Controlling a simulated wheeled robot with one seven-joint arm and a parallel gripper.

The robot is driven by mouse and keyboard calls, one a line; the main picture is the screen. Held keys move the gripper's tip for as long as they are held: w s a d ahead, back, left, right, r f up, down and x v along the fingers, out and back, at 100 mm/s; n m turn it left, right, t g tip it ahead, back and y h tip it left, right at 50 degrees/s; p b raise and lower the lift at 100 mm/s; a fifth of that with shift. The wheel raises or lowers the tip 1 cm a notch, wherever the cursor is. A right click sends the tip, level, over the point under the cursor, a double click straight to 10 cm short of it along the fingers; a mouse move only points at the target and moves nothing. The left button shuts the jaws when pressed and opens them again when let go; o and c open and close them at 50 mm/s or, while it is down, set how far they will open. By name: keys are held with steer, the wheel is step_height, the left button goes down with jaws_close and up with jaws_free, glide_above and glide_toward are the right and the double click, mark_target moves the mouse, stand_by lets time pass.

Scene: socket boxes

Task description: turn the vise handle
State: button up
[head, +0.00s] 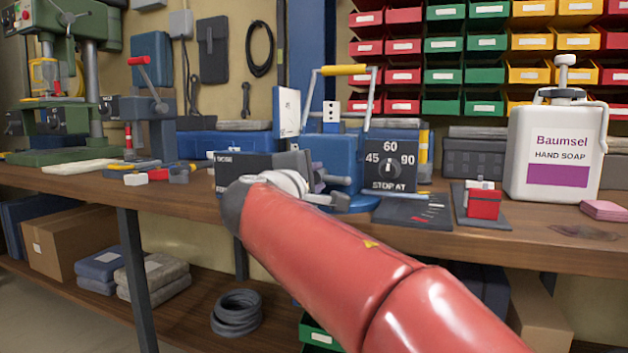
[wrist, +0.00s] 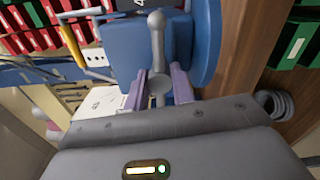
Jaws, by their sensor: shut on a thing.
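The blue vise (head: 333,158) stands on the workbench in the middle of the head view, partly hidden behind my gripper. It also shows as a blue body in the wrist view (wrist: 120,48). The vise handle (wrist: 157,42) is a grey bar with a ball end, in front of the vise body. My gripper (wrist: 160,84) has its two purple fingers on either side of the handle and is shut on it near a round grey part. In the head view the fingers are largely hidden by my wrist.
A dark panel marked 45, 60, 90 and "STOP AT" (head: 390,168) is right of the vise. Further right are a red block (head: 485,203) and a soap bottle (head: 556,150). A drill press (head: 60,80) and a red-levered tool (head: 150,95) stand left.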

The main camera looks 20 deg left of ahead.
steer(key=shift+f, duration=0.1)
steer(key=o, duration=1)
steer(key=shift+s, duration=0.1)
steer(key=s, duration=0.7)
steer(key=shift+s+a, duration=0.3)
steer(key=shift+s, duration=0.05)
